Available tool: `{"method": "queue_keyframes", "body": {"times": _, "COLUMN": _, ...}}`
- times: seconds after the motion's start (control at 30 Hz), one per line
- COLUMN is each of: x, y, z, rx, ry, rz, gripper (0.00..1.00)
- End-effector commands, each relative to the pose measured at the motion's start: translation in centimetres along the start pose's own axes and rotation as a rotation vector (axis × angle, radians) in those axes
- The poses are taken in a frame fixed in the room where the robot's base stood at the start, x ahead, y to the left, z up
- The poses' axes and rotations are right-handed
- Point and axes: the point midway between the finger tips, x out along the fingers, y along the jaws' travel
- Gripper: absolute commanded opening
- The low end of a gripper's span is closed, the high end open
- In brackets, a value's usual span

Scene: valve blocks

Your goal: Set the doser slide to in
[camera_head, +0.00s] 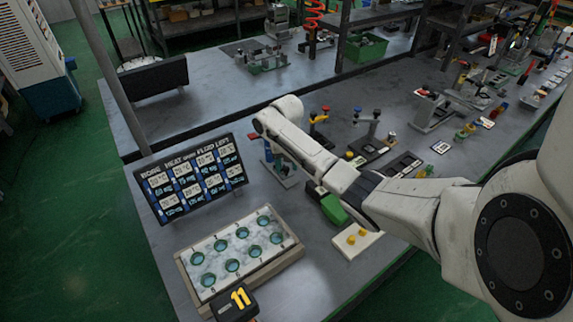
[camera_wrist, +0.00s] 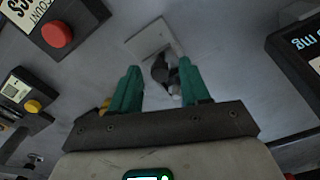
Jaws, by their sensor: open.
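In the wrist view my gripper (camera_wrist: 160,88) has its two green fingers spread apart. Beyond and between them is a small dark fitting (camera_wrist: 160,70) with a pale rounded end, near a light square plate (camera_wrist: 150,38) on the grey surface. I cannot tell whether this fitting is the doser slide, or whether the fingers touch it. Nothing is clearly gripped. In the head view my white arm reaches over the bench and hides part of it; the gripper's fingers cannot be made out there. No part is plainly readable as the doser slide.
A lettered black board (camera_head: 191,178) stands on the bench (camera_head: 140,255), behind a tray (camera_head: 287,258) with several teal wells. The wrist view shows a red button (camera_wrist: 57,34) and a yellow button (camera_wrist: 33,106).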

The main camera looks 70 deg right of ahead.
Motion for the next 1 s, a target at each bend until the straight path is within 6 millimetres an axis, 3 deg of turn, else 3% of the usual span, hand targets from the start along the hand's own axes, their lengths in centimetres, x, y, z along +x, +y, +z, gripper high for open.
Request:
{"method": "queue_keyframes", "body": {"times": 0.27, "x": 0.11, "y": 0.02, "z": 0.00, "rx": 0.000, "ry": 0.000, "rz": 0.000, "gripper": 0.46}}
{"method": "queue_keyframes", "body": {"times": 0.73, "x": 0.09, "y": 0.01, "z": 0.00, "rx": 0.000, "ry": 0.000, "rz": 0.000, "gripper": 0.01}}
{"method": "queue_keyframes", "body": {"times": 1.0, "x": 0.08, "y": 0.02, "z": -0.01, "rx": 0.000, "ry": 0.000, "rz": 0.000, "gripper": 0.00}}
